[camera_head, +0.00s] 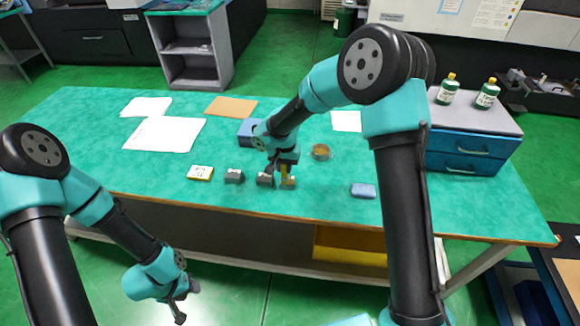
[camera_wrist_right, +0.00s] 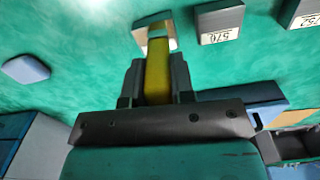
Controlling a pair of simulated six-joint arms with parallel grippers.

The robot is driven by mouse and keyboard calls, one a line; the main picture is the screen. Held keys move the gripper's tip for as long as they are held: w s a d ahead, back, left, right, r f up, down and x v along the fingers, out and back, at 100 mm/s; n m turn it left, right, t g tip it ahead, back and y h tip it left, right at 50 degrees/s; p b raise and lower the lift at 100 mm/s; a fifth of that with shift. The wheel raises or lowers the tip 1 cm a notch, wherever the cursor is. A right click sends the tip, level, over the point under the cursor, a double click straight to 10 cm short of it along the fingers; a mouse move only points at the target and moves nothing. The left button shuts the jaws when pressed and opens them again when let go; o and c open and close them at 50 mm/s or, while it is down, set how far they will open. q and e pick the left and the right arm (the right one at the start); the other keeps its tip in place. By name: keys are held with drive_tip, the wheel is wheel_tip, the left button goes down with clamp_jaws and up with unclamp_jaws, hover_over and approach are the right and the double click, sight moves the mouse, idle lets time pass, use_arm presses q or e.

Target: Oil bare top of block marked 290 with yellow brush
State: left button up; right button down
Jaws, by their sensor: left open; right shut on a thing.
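My right gripper (camera_head: 287,165) is shut on the yellow brush (camera_wrist_right: 157,75), which points down at the rightmost block (camera_head: 287,184). My left gripper (camera_head: 182,302) is open and empty, off the table's front edge.
A round dish (camera_head: 321,152) sits behind the blocks and a blue pad (camera_head: 363,191) lies right of them. A yellow-edged card (camera_head: 200,173) lies left. White papers (camera_head: 165,134) cover the back left. A drawer unit with bottles (camera_head: 470,148) stands at the right.

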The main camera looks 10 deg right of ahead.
drive_tip(key=shift+w+a, duration=0.3)
drive_tip(key=shift+a, duration=0.5)
wheel_tip(320, 180, up, 8)
drive_tip(key=shift+a, duration=0.35)
idle(0.7)
drive_tip(key=f, duration=0.2)
drive_tip(key=d+f, duration=0.1)
drive_tip(key=f, duration=0.5)
drive_tip(key=shift+s+d, duration=0.2)
drive_tip(key=shift+d, duration=0.2)
drive_tip(key=shift+s+d, duration=0.75)
drive_tip(key=shift+d, duration=1.4)
drive_tip(key=shift+w+a, duration=1.05)
drive_tip(key=shift+a, duration=2)
wheel_tip(320, 180, up, 8)
